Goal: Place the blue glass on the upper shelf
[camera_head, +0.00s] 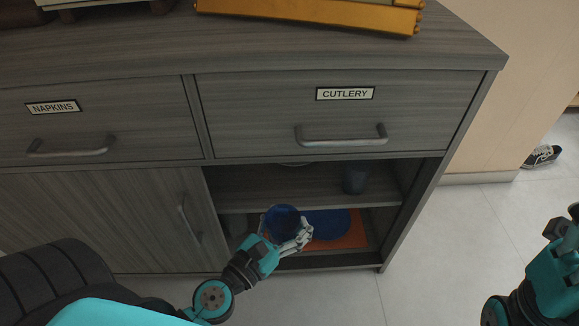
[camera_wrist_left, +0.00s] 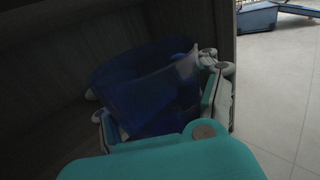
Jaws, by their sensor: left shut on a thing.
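The blue glass (camera_head: 283,222) is in my left gripper (camera_head: 296,240), at the open front of the lower compartment. In the left wrist view the blue glass (camera_wrist_left: 145,90) fills the middle, tilted, with gripper fingers on both sides of it. The upper shelf (camera_head: 270,192) is above the gripper, under the cutlery drawer.
A blue round item (camera_head: 328,222) lies on an orange item (camera_head: 352,238) in the lower compartment. The cutlery drawer (camera_head: 440,105) and the napkins drawer (camera_head: 110,110) are closed. The closed cabinet door (camera_head: 110,220) is left of the opening. The left part of the upper shelf looks free.

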